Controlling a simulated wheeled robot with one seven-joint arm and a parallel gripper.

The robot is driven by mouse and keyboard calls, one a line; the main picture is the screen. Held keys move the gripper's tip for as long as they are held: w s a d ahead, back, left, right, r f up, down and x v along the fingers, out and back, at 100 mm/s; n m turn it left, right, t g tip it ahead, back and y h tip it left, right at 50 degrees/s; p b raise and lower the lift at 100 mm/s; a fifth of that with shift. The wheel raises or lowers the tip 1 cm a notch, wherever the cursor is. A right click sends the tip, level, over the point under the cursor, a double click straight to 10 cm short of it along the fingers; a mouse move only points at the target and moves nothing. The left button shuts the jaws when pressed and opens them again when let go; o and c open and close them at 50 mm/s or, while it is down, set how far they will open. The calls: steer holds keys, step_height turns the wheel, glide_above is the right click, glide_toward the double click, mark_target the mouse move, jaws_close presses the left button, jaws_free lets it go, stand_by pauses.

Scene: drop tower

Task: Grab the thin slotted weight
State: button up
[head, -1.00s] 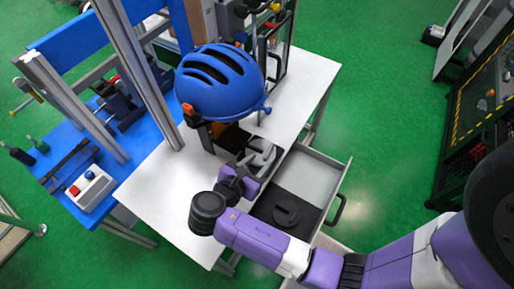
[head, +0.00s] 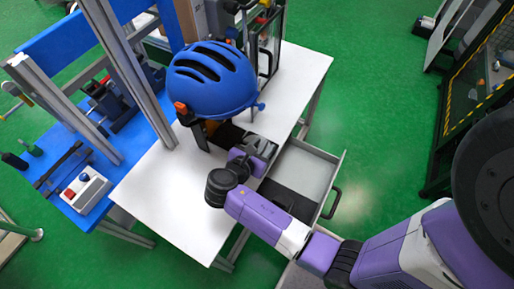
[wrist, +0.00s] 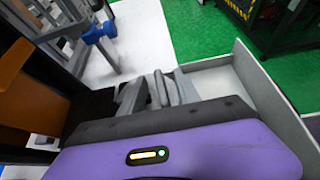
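My gripper (head: 262,146) is over the white table by the inner end of the open drawer (head: 322,180). Its grey fingers (wrist: 157,90) also show in the wrist view, close to one another, but whether a gap is left between them is unclear. I see nothing held between them. The thin slotted weight cannot be made out now. My purple forearm covers part of the drawer's dark floor in the head view.
A blue helmet (head: 211,78) hangs on a stand just beyond my gripper. Grey metal posts (head: 128,75) rise at the left. The white table (head: 165,200) is bare at the near left. A control box (head: 84,190) sits on the blue bench.

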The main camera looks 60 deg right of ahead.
jaws_close()
stand_by(1.1)
